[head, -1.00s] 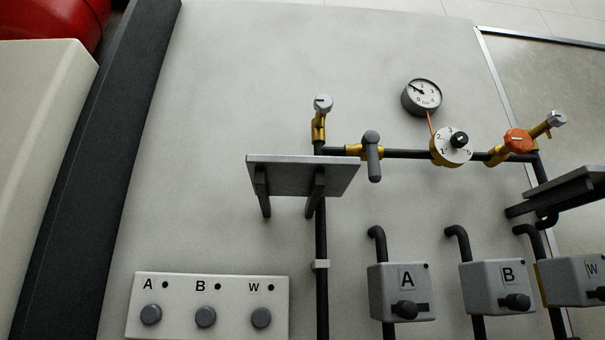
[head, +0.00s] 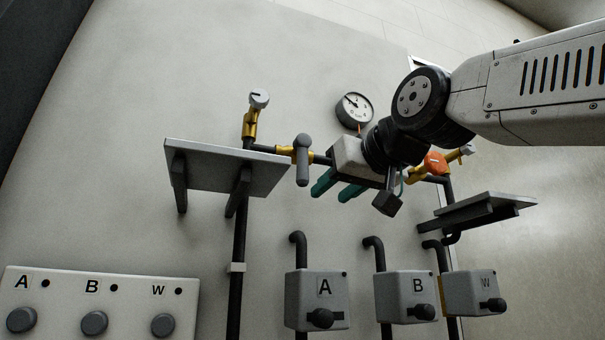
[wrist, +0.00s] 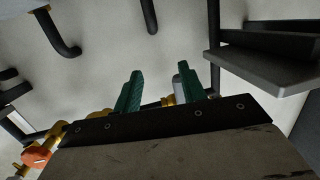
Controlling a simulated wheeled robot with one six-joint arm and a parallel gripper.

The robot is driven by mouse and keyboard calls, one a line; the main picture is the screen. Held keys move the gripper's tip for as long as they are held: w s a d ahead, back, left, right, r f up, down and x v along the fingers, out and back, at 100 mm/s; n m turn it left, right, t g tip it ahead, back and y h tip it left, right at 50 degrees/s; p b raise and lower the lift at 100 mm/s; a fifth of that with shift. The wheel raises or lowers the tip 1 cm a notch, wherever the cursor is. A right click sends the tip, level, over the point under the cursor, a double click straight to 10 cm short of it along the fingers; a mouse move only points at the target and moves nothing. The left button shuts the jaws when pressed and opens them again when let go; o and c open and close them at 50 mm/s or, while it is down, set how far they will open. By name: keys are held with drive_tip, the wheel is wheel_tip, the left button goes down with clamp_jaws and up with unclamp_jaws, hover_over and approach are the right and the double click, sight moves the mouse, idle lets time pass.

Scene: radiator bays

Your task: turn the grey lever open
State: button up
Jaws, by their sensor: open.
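The grey lever (head: 303,162) hangs straight down, across the horizontal pipe, on a brass valve body (head: 285,151). My gripper (head: 336,188) is open and empty, with its teal fingers just right of the lever and near its lower end in the head view. In the wrist view my gripper (wrist: 158,88) shows both fingers apart. The grey lever (wrist: 178,88) shows there partly behind the right finger. I cannot tell whether the finger touches it. My gripper and wrist hide the dial knob on the pipe in the head view.
A grey shelf (head: 215,165) juts out left of the lever, and a dark shelf (head: 480,212) at the right. A gauge (head: 354,108) is above, an orange knob (head: 436,162) right. Boxes A (head: 318,298), B (head: 407,296) and W (head: 475,293) are below.

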drive_tip(key=t+y, duration=0.1)
approach(306, 165)
drive_tip(key=x, duration=0.4)
drive_tip(key=shift+w+a+f, duration=0.1)
drive_tip(key=shift+w, duration=0.05)
drive_tip(key=x, duration=0.6)
drive_tip(key=shift+w+a, duration=0.2)
drive_tip(key=shift+w, duration=0.15)
drive_tip(key=shift+n, duration=0.3)
clamp_jaws()
